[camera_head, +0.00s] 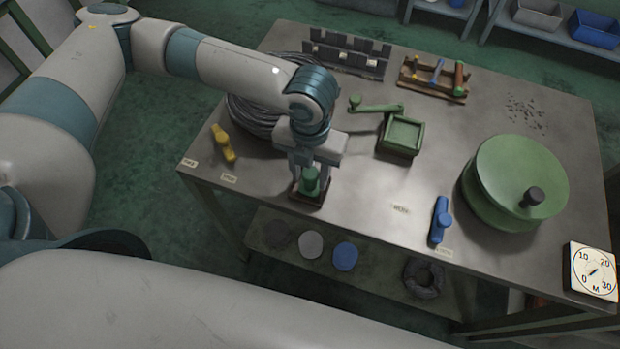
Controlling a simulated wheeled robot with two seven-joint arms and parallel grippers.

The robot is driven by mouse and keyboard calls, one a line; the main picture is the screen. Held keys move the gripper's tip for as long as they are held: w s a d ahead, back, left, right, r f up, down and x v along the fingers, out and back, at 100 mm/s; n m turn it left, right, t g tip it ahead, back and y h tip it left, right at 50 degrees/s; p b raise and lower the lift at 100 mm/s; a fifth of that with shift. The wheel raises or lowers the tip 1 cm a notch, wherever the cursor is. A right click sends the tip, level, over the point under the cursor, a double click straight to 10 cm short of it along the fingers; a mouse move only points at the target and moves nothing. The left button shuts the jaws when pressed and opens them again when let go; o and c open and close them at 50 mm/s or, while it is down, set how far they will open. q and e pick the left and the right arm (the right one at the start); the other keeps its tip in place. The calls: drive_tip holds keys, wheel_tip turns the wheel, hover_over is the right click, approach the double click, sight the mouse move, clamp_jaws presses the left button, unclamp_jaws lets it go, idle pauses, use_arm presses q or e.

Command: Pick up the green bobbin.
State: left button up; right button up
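A small green bobbin (310,182) stands upright on a dark square base (309,197) near the front left of the metal workbench. My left gripper (309,176) points down over it, with one finger on each side of the bobbin. I cannot tell whether the fingers touch it or stand slightly apart. The gripper body hides part of the bobbin's top. My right gripper is out of view.
A cable coil (253,115) lies behind my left gripper. A yellow tool (223,143) is to the left, a green crank box (400,137) to the right. The bench's front middle is mostly clear.

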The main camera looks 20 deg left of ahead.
sight(310, 171)
use_arm(q)
drive_tip(key=c, duration=0.8)
drive_tip(key=shift+o, duration=0.2)
drive_tip(key=shift+r, duration=0.15)
